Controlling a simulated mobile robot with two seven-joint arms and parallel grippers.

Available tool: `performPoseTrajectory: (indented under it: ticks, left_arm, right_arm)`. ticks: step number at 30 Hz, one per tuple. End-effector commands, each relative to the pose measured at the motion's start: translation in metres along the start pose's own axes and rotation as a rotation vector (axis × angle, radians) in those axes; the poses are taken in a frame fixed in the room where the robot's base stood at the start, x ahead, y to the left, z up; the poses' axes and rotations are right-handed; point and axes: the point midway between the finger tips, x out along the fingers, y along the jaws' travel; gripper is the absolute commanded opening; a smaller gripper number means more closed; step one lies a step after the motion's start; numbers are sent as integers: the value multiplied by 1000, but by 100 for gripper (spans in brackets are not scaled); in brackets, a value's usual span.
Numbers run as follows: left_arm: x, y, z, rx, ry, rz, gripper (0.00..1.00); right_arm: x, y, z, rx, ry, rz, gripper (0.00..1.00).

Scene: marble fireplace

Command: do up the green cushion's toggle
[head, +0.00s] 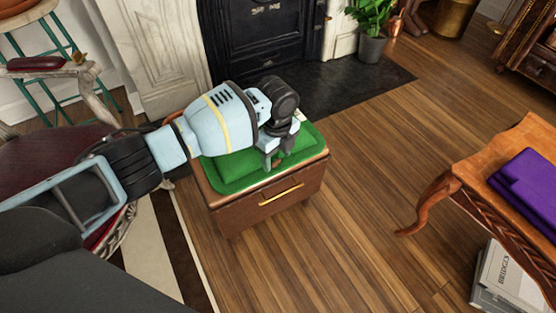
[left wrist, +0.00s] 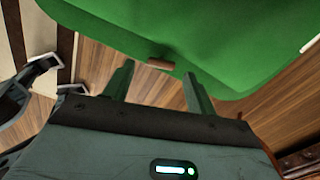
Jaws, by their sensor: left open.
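The green cushion (head: 227,172) lies on top of a small wooden cabinet. It fills the upper part of the left wrist view (left wrist: 240,35). Its brown toggle (left wrist: 160,64) shows at the cushion's near edge in the left wrist view. My left gripper (head: 274,160) is over the cushion in the head view, fingers pointing down. In the left wrist view its two fingers (left wrist: 158,87) are open, one on each side of the toggle, with a gap to each. I cannot make out a loop for the toggle. My right gripper is in neither view.
The wooden cabinet (head: 270,206) has a brass handle and stands on the plank floor. The black fireplace (head: 262,45) is behind it. A carved wooden table (head: 468,178) with a folded purple cloth (head: 528,180) is at right. Floor between is clear.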

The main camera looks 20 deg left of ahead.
Motion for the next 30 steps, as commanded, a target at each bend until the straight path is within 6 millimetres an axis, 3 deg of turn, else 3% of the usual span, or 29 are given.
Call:
performPoseTrajectory:
  ticks: [5, 15, 25, 30]
  left_arm:
    - [16, 0, 0, 1, 0, 1, 56]
    - [18, 0, 0, 1, 0, -1, 55]
    - [18, 0, 0, 0, 0, -1, 12]
    - [16, 0, -1, -34, 1, -1, 11]
  right_arm:
    - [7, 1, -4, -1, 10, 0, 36]
    - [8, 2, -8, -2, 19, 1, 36]
    - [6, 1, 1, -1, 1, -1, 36]
    - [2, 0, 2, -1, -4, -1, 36]
